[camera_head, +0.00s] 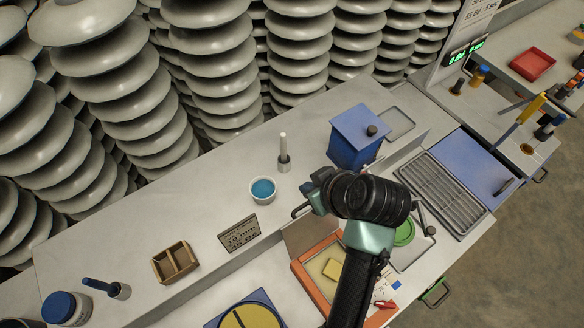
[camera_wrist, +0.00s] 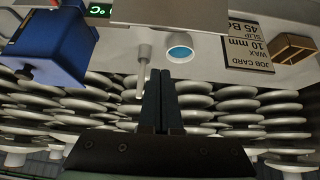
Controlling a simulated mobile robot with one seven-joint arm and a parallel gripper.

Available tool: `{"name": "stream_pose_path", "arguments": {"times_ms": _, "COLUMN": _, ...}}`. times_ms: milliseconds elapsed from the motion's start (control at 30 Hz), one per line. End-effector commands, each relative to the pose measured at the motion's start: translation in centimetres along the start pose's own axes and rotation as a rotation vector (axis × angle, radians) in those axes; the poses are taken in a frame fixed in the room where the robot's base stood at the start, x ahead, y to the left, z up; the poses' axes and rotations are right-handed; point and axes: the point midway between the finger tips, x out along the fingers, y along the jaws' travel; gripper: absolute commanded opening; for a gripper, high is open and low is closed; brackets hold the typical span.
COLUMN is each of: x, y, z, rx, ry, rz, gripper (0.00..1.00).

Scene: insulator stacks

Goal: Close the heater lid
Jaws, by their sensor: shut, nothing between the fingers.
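An orange-rimmed box (camera_head: 305,270) with a yellow block inside sits at the bench front and looks like the heater. A pale panel (camera_head: 310,235) stands up at its back edge and appears to be its lid, open, with a dark handle at the top. A pale panel edge (camera_wrist: 170,12) also crosses the top of the wrist view. My gripper (camera_wrist: 160,78) is shut and empty, its dark fingers together. In the head view my wrist and arm hide part of the box and panel; contact with the panel cannot be told.
A blue box (camera_head: 358,140) with a dark knob stands behind my wrist. A white post (camera_head: 284,150), a blue-filled cup (camera_head: 262,190), a sign (camera_head: 239,233) and a wooden tray (camera_head: 175,263) stand on the raised shelf. A grille (camera_head: 440,190) lies to the right.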

Motion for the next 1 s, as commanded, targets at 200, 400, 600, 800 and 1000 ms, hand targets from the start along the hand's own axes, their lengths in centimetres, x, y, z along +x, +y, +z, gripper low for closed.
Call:
{"name": "stream_pose_path", "arguments": {"times_ms": 200, "x": 0.7, "y": -0.5, "z": 0.3, "rx": 0.000, "ry": -0.016, "rz": -0.028, "gripper": 0.00}}
{"name": "stream_pose_path", "arguments": {"times_ms": 400, "x": 3.9, "y": -0.6, "z": 0.3, "rx": -0.001, "ry": -0.017, "rz": -0.028, "gripper": 0.00}}
{"name": "stream_pose_path", "arguments": {"times_ms": 600, "x": 7.4, "y": -0.7, "z": 0.4, "rx": -0.001, "ry": -0.017, "rz": -0.026, "gripper": 0.00}}
{"name": "stream_pose_path", "arguments": {"times_ms": 800, "x": 9.0, "y": -0.6, "z": 0.9, "rx": 0.005, "ry": -0.016, "rz": -0.023, "gripper": 0.00}}
{"name": "stream_pose_path", "arguments": {"times_ms": 1000, "x": 7.5, "y": -0.6, "z": 2.9, "rx": 0.003, "ry": -0.015, "rz": -0.023, "gripper": 0.00}}
